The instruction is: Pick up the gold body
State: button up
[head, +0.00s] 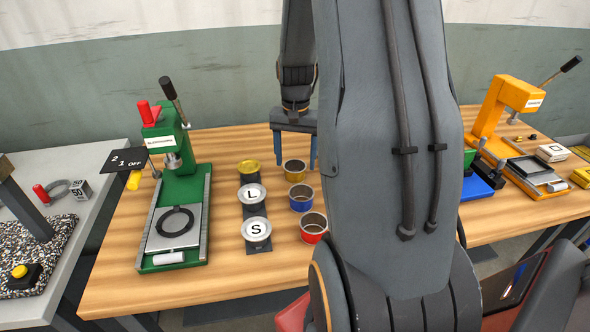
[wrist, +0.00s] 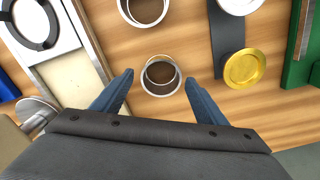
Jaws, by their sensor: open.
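The gold body (head: 294,172) is a small open round cup. It stands upright on the wooden table, at the back of a row of three cups. It also shows in the wrist view (wrist: 161,91), between the two fingertips, with its open mouth facing the camera. My gripper (head: 294,154) is open and empty, pointing down at the gold body, with one finger on each side in the picture. In the wrist view the gripper (wrist: 158,76) shows both blue fingers apart from the cup. Whether the fingertips are above its rim or level with it, I cannot tell.
A blue cup (head: 301,203) and a red cup (head: 313,237) stand in front. A gold lid (head: 248,167) and lids marked L (head: 252,194) and S (head: 257,229) lie left on a dark strip. A green press (head: 183,182) stands further left, a yellow press (head: 512,95) right.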

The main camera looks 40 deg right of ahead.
aim_at(295, 167)
jog(key=shift+w+f+p, duration=0.1)
jog(key=shift+f+p, duration=0.35)
jog(key=shift+f, duration=1.35)
jog(key=c, duration=1.1)
jog(key=shift+c, duration=0.2)
